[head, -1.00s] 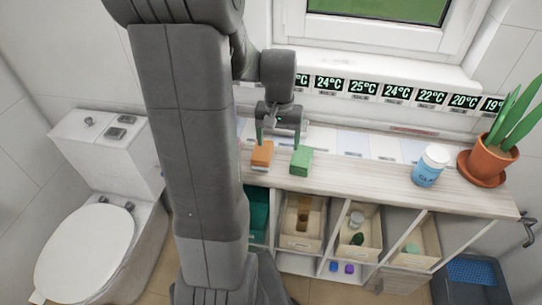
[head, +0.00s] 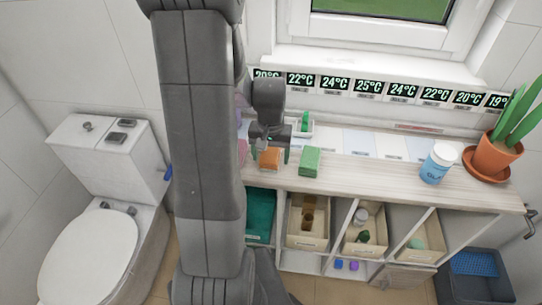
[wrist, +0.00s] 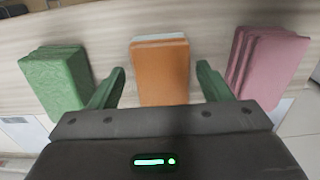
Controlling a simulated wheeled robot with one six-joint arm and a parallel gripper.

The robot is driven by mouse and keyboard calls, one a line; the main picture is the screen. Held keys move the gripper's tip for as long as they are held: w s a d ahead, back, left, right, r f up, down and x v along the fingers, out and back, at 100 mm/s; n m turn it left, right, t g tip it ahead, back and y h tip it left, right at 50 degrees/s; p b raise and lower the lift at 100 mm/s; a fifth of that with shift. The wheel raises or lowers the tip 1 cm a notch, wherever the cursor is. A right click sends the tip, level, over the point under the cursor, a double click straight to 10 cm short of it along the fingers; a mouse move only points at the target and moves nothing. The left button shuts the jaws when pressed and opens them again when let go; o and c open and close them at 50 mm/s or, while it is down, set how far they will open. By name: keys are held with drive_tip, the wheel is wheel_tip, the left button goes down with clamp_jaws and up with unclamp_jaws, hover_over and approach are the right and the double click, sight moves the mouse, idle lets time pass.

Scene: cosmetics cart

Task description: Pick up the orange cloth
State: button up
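The orange cloth (head: 269,160) is a small folded block on the pale wooden top of the cart. It also shows in the wrist view (wrist: 160,72), upper middle, with a pale strip along its far edge. My gripper (head: 270,152) is just above and behind it in the head view. In the wrist view my gripper (wrist: 160,88) has its two green fingers spread apart, one on each side of the cloth's near part. The gripper is open and holds nothing. I cannot tell how far the fingertips are above the top.
A green folded cloth (head: 309,161) lies right of the orange one. A pink folded stack (wrist: 268,65) lies on the other side. A blue-white jar (head: 437,163) and a potted plant (head: 493,155) stand farther right. The top between is clear.

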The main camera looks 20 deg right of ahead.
sight(270, 153)
drive_tip(key=c, duration=1)
drive_tip(key=shift+o, duration=0.2)
drive_tip(key=shift+r, duration=5.05)
